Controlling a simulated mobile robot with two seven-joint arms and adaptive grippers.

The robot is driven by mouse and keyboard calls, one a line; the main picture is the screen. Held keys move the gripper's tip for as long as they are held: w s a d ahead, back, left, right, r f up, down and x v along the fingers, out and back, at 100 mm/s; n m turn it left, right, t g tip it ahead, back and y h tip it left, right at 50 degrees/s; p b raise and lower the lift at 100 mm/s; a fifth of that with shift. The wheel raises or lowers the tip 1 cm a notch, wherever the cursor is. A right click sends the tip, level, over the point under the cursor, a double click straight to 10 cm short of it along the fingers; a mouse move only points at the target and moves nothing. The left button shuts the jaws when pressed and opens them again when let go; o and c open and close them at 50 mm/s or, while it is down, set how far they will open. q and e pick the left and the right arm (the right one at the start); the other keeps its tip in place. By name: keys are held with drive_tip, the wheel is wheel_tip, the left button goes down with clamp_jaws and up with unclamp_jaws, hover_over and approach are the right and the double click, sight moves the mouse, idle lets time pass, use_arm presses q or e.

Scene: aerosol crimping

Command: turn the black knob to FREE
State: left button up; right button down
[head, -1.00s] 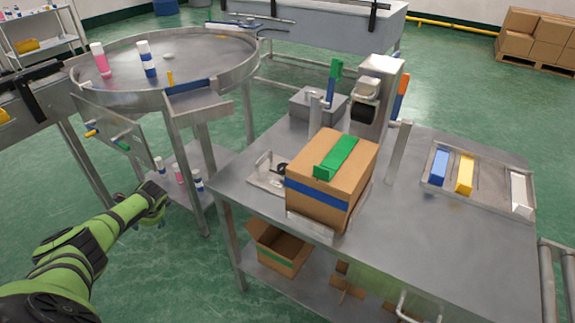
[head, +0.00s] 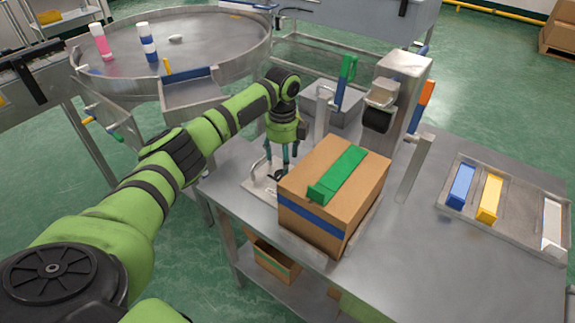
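A small black knob (head: 279,174) sits on a pale plate (head: 256,183) at the left end of the steel table, just behind the cardboard box, which partly hides it. No lettering is legible there. My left gripper (head: 283,163) points down over the plate, its thin dark teal fingers spread apart and empty. The fingertips are close above or around the knob; contact cannot be told. A thin metal handle (head: 267,150) rises beside the fingers. My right gripper is not in view.
A cardboard box (head: 318,228) with a green strip (head: 338,174) on top stands right beside my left gripper. Behind are a grey press (head: 400,85) and a green lever (head: 346,75). A tray (head: 518,215) with coloured blocks lies right. A round table (head: 200,50) is at back left.

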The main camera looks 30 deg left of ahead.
sight(283, 176)
use_arm(q)
drive_tip(key=f, duration=0.4)
drive_tip(key=shift+s, duration=0.25)
drive_tip(key=shift+w+f+p, duration=0.1)
drive_tip(key=shift+f+p, duration=0.2)
drive_tip(key=shift+f, duration=0.55)
drive_tip(key=c, duration=1.1)
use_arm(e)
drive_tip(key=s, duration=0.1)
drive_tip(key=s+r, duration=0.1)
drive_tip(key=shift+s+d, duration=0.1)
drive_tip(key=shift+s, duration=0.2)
